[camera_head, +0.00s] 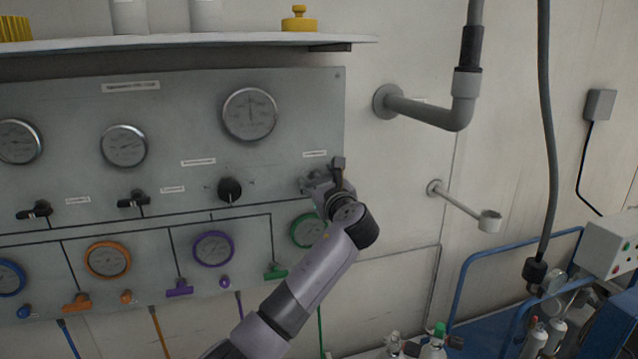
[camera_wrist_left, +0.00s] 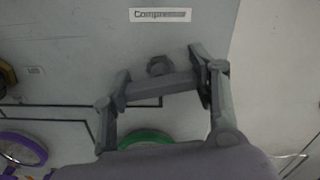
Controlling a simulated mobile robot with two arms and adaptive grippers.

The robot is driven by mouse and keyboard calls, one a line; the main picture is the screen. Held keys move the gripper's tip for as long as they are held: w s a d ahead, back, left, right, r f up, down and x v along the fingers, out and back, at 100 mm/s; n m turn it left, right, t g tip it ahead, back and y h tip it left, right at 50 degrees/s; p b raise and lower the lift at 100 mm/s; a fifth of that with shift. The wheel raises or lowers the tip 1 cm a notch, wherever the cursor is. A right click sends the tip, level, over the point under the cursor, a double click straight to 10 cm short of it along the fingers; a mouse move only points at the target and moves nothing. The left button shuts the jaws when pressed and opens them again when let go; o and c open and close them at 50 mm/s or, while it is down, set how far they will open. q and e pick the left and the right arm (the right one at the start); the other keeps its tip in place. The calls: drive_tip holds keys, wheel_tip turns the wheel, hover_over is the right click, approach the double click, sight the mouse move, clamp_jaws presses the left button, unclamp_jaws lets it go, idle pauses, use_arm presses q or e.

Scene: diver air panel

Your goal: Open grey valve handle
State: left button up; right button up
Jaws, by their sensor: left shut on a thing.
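The grey valve handle (camera_wrist_left: 158,88) is a bar on the panel below a label reading "Compressor" in the left wrist view. It lies slightly tilted across the view, its right end a little higher. My left gripper (camera_wrist_left: 162,82) has one finger at each end of the bar and is shut on it. In the head view my left gripper (camera_head: 324,178) is at the right edge of the grey panel (camera_head: 190,88), and its wrist and fingers hide most of the handle. My right gripper is in neither view.
A green-ringed gauge (camera_head: 308,230) sits just below my gripper, partly behind my arm. A black knob (camera_head: 230,190) is to the left. A grey pipe (camera_head: 430,112) juts from the wall at right. A shelf (camera_head: 180,42) overhangs the panel.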

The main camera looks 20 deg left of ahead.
use_arm(q)
drive_tip(key=n+b, duration=0.1)
drive_tip(key=n, duration=0.2)
drive_tip(key=shift+f+n+b, duration=0.15)
drive_tip(key=shift+n+b, duration=0.15)
drive_tip(key=shift+n, duration=0.1)
drive_tip(key=n+b, duration=0.1)
drive_tip(key=n, duration=0.1)
drive_tip(key=shift+n+b, duration=0.3)
drive_tip(key=shift+n, duration=0.1)
drive_tip(key=n+b, duration=0.2)
drive_tip(key=n, duration=0.1)
drive_tip(key=shift+f, duration=0.1)
drive_tip(key=shift+a+n+b, duration=0.1)
drive_tip(key=shift+n+b, duration=0.85)
drive_tip(key=shift+n, duration=0.85)
drive_tip(key=o, duration=1.2)
drive_tip(key=shift+s, duration=0.1)
